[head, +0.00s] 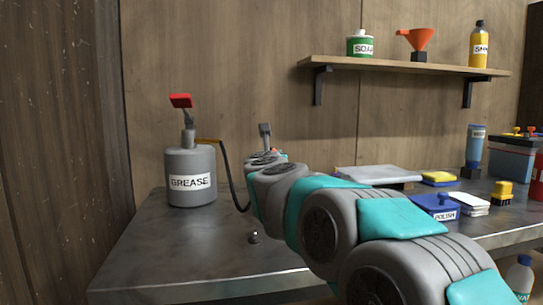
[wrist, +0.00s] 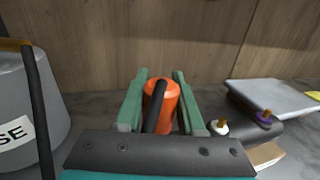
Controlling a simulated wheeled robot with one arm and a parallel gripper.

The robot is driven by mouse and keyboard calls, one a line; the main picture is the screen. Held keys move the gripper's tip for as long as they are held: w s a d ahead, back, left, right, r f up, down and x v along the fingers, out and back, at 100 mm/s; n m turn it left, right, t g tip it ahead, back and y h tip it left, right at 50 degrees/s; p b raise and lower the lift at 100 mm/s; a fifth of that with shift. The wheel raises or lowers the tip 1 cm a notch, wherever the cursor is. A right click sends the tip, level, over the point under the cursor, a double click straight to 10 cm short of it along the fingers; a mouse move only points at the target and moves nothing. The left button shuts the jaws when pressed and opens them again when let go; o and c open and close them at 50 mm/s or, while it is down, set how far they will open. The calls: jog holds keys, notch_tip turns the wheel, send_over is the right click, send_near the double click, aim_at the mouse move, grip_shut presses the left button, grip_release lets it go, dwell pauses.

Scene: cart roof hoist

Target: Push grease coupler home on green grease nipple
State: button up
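The grease coupler (wrist: 167,95) is an orange cylinder with a black hose at its near side. In the wrist view it sits between the two green fingers of my gripper (wrist: 160,100), which appear closed against its sides. A white-collared nipple (wrist: 219,127) and a purple-collared nipple (wrist: 264,117) stand on a dark block to the right of the fingers. I see no green nipple; the gripper may hide it. In the head view my arm covers most of the coupler and the block.
The grey grease pump (head: 190,178) stands at the bench's left, its black hose (head: 229,178) hanging toward my arm. A grey slab (head: 375,174), a blue polish tin (head: 436,207) and cloths lie at the right. A shelf (head: 400,66) hangs above. The bench's front left (head: 180,260) is mostly clear.

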jog(key=o, duration=0.5)
jog(key=shift+s+d+b, duration=0.1)
jog(key=shift+s+b, duration=0.45)
jog(key=shift+s, duration=3.35)
